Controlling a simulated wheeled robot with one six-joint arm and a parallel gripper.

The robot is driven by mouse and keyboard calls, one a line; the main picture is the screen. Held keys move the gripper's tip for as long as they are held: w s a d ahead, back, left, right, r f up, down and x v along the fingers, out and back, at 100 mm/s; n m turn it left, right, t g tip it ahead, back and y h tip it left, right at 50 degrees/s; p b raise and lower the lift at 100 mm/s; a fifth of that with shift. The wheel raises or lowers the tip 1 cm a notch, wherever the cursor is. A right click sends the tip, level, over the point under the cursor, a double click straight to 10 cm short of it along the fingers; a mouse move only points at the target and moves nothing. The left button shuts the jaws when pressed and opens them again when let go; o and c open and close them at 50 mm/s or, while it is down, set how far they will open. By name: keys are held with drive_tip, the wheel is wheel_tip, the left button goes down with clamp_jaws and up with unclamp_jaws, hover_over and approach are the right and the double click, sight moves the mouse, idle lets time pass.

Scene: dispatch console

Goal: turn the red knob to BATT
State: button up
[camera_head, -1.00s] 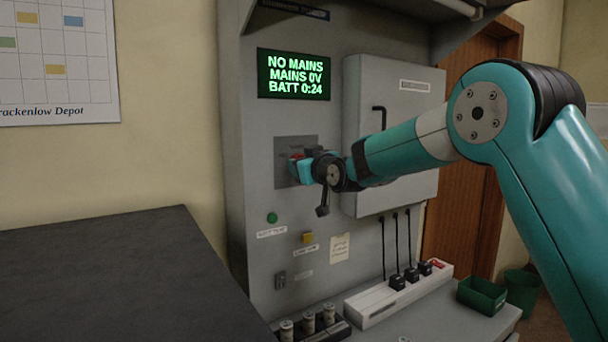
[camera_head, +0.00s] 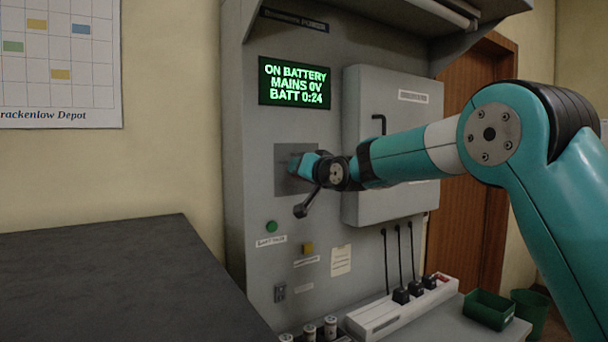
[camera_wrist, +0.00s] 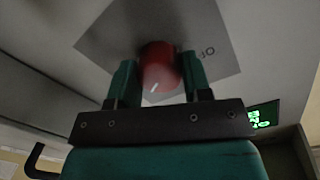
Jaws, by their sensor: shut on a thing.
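The red knob (camera_wrist: 158,68) shows in the wrist view between the two fingers of my gripper (camera_wrist: 158,82). The fingers are shut on its sides. A white pointer line shows on the knob's face, and the knob sits on a grey square plate (camera_wrist: 105,35). The green-lettered display (camera_head: 294,82) above reads ON BATTERY, MAINS 0V, BATT 0:24.
A grey wall cabinet (camera_head: 392,112) with a black handle stands right of the plate, behind my arm. Below are a green button (camera_head: 271,227), a yellow button (camera_head: 308,248) and a power strip (camera_head: 385,317) with black plugs. A dark desk (camera_head: 110,280) lies at the left.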

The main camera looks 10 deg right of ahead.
idle(0.5)
drive_tip(key=o, duration=0.9)
drive_tip(key=b+v, duration=0.6)
drive_tip(key=v, duration=1.1)
drive_tip(key=shift+s+d+r+b, duration=0.1)
drive_tip(key=shift+s+d+b, duration=0.05)
drive_tip(key=shift+b, duration=0.15)
